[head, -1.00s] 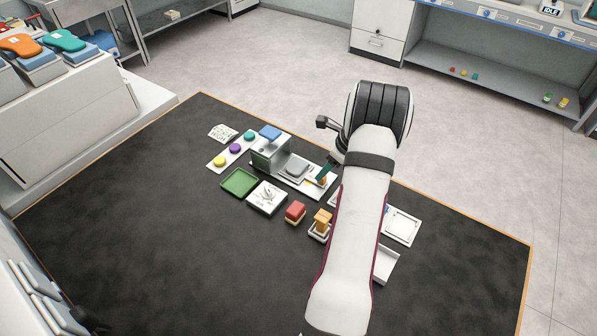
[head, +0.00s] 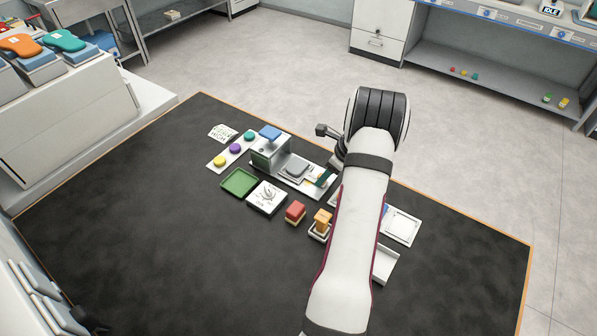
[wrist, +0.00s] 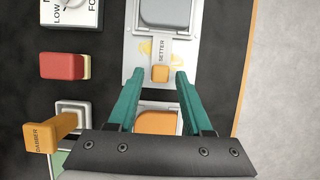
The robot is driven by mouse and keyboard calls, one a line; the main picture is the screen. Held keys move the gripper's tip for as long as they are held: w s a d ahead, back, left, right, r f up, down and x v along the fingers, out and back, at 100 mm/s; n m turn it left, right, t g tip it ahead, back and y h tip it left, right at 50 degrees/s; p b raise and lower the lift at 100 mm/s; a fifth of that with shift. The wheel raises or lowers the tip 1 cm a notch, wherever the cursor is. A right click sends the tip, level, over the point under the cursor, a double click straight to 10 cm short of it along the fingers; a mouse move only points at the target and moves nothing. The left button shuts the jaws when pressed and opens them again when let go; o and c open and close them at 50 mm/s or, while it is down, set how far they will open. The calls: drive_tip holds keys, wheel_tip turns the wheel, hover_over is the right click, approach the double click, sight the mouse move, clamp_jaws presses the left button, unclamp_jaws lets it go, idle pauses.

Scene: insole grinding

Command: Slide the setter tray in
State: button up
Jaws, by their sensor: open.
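The setter tray is a pale metal plate marked SETTER with a grey pad (wrist: 165,12) and an orange knob (wrist: 160,74) at its near end. In the head view the tray's grey pad (head: 297,167) lies in front of a grey machine with a blue top (head: 270,132). My gripper (wrist: 159,75) is open. Its teal fingertips stand on either side of the orange knob, with a gap visible on both sides. In the head view my gripper (head: 324,178) is low over the tray's right end and hides the knob there.
A red block (wrist: 62,65), an orange dabber (wrist: 45,136) and a dial box (head: 267,197) stand beside the tray. An orange piece (wrist: 155,122) lies below my gripper. A green tray (head: 239,181) and coloured buttons (head: 235,148) sit farther left. The front mat is clear.

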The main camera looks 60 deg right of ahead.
sight(298, 166)
drive_tip(key=shift+f, duration=0.95)
drive_tip(key=shift+r, duration=0.15)
clamp_jaws()
drive_tip(key=shift+w, duration=4.45)
unclamp_jaws()
drive_tip(key=shift+r, duration=3.5)
